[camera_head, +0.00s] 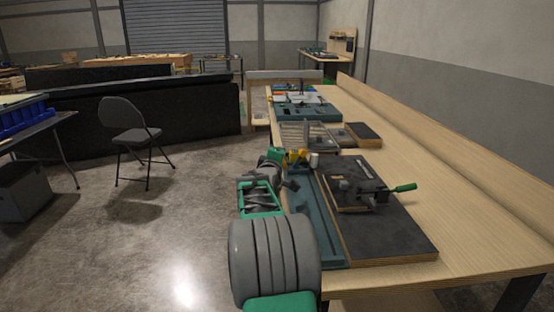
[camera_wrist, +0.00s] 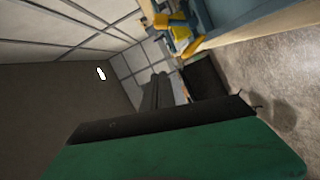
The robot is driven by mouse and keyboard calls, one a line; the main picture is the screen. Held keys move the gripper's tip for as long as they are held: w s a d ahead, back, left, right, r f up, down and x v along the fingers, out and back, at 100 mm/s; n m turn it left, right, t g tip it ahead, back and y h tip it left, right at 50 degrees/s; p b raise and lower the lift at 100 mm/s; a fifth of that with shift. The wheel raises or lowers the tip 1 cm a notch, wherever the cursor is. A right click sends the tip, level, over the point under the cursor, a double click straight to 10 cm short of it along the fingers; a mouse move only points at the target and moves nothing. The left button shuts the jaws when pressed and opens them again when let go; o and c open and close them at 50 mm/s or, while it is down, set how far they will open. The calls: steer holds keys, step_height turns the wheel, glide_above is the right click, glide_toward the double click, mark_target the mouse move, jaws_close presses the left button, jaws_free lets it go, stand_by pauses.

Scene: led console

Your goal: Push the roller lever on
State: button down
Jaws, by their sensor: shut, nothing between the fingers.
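The yellow part (camera_head: 297,156), which I take for the roller lever, stands at the far end of a teal rail (camera_head: 322,222) on the bench. A small pale cylinder (camera_head: 314,159) is at its right. Its exact setting is too small to read. In the wrist view the yellow part (camera_wrist: 172,24) shows at the top, beyond my fingers. My gripper (camera_head: 290,184) is at the left edge of the rail, on the near side of the yellow part. In the wrist view its dark fingers (camera_wrist: 155,93) are together and empty. I see a gap to the yellow part there.
A dark board (camera_head: 395,240) right of the rail carries a clamp with a green handle (camera_head: 402,188). Beyond are a wire rack (camera_head: 305,134), a dark block (camera_head: 363,132) and a teal console (camera_head: 308,112). The bench's right side is bare. A chair (camera_head: 132,135) stands left on open floor.

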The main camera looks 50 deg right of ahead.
steer(key=v, duration=0.3)
steer(key=shift+a, duration=0.1)
